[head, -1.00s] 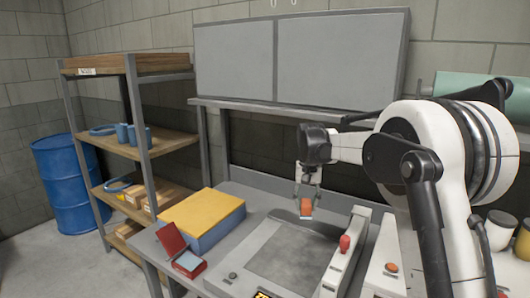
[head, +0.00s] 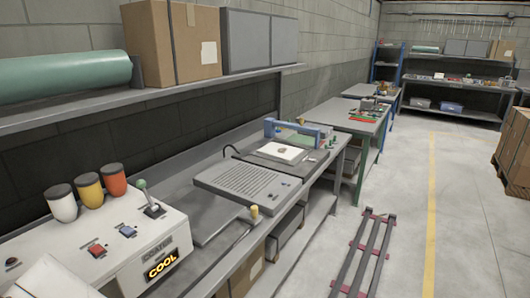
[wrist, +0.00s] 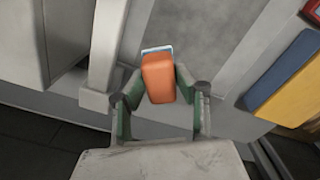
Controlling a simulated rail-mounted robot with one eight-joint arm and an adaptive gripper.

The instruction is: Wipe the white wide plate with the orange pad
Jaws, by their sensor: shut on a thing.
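My gripper (wrist: 158,88) is in the wrist view only, its two fingers shut on the orange pad (wrist: 158,78). The pad is a small orange block with a pale blue-white layer at its far edge. It is over a grey flat surface (wrist: 205,30); whether it touches cannot be told. In the head view my gripper and the pad are out of sight. A white sheet or plate (head: 284,153) lies on a dark base further along the bench; I cannot tell whether it is the white wide plate.
In the head view a white console (head: 110,240) with a COOL sign stands at left, a slotted grey panel (head: 248,183) beyond it. A blue bridge-like frame (head: 292,131) stands behind. A yellow-and-blue block (wrist: 290,80) is at right in the wrist view. The floor aisle is open.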

